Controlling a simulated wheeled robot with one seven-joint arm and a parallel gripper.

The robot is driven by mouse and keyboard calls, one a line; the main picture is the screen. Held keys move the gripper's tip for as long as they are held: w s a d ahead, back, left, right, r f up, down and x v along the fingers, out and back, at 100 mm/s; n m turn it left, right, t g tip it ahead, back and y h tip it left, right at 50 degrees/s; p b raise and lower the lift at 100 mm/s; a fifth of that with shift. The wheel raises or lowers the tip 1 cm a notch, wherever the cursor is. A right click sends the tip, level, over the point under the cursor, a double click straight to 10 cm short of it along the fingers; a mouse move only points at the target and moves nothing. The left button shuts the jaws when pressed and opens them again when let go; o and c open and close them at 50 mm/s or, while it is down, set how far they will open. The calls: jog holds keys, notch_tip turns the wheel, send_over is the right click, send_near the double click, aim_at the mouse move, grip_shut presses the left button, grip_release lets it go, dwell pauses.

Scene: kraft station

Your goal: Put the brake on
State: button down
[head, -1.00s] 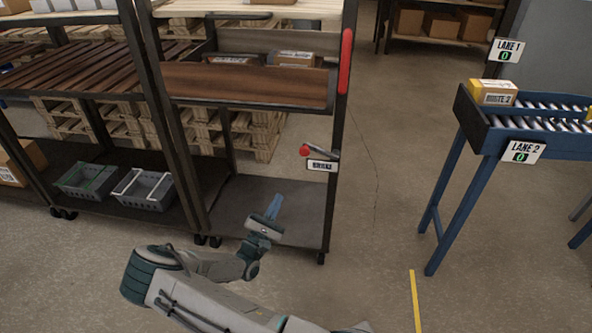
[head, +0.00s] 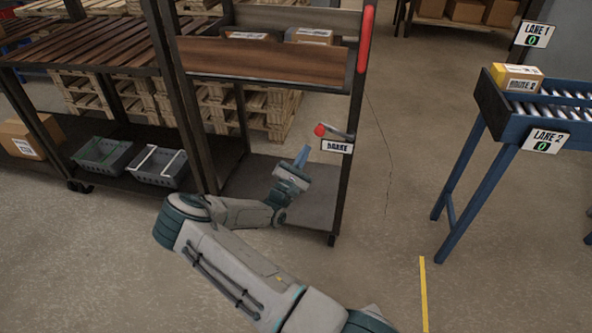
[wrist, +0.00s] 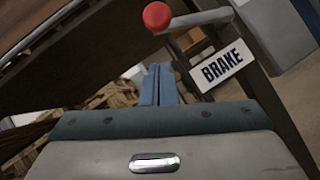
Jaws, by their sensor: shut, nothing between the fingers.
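The brake lever is a grey bar with a red ball knob (head: 320,130) on the cart's right front post, above a white plate marked BRAKE (head: 336,146). In the wrist view the red knob (wrist: 157,16) is at the top, with its bar running right and slightly upward, and the BRAKE plate (wrist: 222,70) below it. My gripper (head: 302,155) is shut and empty, its blue fingers pointing up, a little below and left of the knob. In the wrist view the closed fingers (wrist: 159,85) stand below the knob, apart from it.
The cart has a brown upper shelf (head: 265,65), a red upright handle (head: 366,40) and a dark lower deck (head: 318,202). A rack with grey bins (head: 160,166) stands left. A blue roller conveyor (head: 480,150) stands right, with clear floor between.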

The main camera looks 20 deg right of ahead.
jog(key=shift+s+d+r, duration=0.1)
jog(key=shift+d+r, duration=0.2)
jog(key=shift+r, duration=0.3)
jog(key=shift+s+d+r, duration=0.1)
jog(key=shift+d+r, duration=0.2)
jog(key=shift+r, duration=0.25)
jog(key=shift+s+d+r, duration=0.1)
jog(key=shift+d+r, duration=0.2)
jog(key=shift+r, duration=0.3)
jog(key=shift+r, duration=0.1)
